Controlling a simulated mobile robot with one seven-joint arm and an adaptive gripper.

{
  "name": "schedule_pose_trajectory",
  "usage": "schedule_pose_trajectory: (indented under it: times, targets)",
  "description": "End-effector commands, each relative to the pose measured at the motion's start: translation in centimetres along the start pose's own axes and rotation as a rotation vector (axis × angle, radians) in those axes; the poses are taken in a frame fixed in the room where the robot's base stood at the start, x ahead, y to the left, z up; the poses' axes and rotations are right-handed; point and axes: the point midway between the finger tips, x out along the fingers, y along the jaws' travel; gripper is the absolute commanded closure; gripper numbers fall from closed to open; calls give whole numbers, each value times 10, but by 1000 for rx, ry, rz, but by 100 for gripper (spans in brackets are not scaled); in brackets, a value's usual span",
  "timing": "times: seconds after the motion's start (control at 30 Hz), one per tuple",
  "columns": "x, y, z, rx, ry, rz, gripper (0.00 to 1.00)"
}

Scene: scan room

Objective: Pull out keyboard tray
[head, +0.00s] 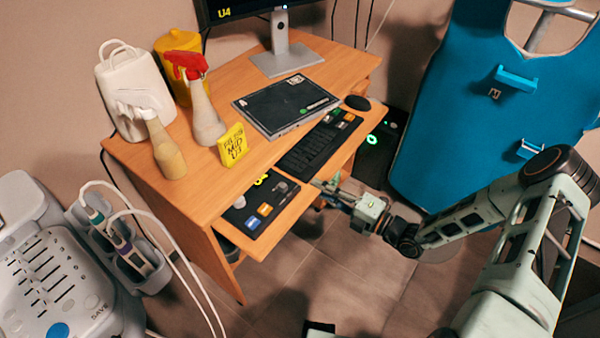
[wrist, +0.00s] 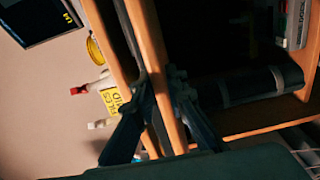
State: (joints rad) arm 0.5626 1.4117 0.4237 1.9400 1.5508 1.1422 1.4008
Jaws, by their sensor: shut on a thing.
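My gripper (head: 319,186) is at the tray's front edge, coming from the right. In the wrist view, the fingers (wrist: 164,88) sit on either side of a wooden board, the tray's edge (wrist: 150,45), and are shut on it. The far part of the tray is hidden under the desk top.
A control console (head: 50,270) is at left. Floor in front is clear.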

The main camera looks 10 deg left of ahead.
Motion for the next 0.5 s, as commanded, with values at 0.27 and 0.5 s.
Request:
schedule_pose_trajectory:
  times: [0.27,0.5]
  targets:
    - [-68,1,1,0,-4,-1,100]
    - [-104,0,0,1,0,-1,100]
